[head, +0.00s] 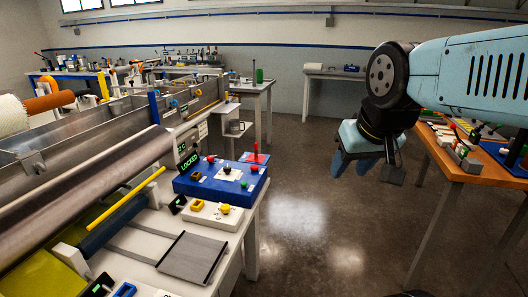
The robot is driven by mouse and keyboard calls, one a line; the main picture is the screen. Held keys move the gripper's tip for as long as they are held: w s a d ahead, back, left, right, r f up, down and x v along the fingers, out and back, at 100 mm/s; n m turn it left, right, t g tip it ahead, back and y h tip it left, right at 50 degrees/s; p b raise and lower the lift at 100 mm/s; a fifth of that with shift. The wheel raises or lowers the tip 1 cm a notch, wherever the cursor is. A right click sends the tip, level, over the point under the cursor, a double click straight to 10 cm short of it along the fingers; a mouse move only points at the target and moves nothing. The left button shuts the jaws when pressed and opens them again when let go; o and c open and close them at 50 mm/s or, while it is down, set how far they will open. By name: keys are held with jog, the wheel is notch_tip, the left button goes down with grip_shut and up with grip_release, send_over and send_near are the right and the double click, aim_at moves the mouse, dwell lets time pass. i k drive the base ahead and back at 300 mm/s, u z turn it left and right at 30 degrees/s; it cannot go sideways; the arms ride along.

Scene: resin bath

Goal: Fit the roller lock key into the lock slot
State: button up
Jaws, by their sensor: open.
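A small display with green letters reading LOCKED (188,161) stands at the back left of a blue control box (220,187) beside the large metal roller (90,175). I cannot tell which part is the lock slot. I cannot pick out the roller lock key for certain. My gripper (355,165) hangs in the air, right of the control box and left of the wooden table. It is open, and I see nothing between its fingers.
The wooden table (455,168) at right holds several small items. The floor between is clear.

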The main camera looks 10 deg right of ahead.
aim_at(205, 180)
jog(key=u, duration=1.25)
jog(key=i, duration=0.1)
jog(key=z, duration=3.15)
jog(key=i, duration=1.65)
jog(key=u, duration=2.8)
jog(key=i, duration=0.55)
jog(key=u, duration=0.15)
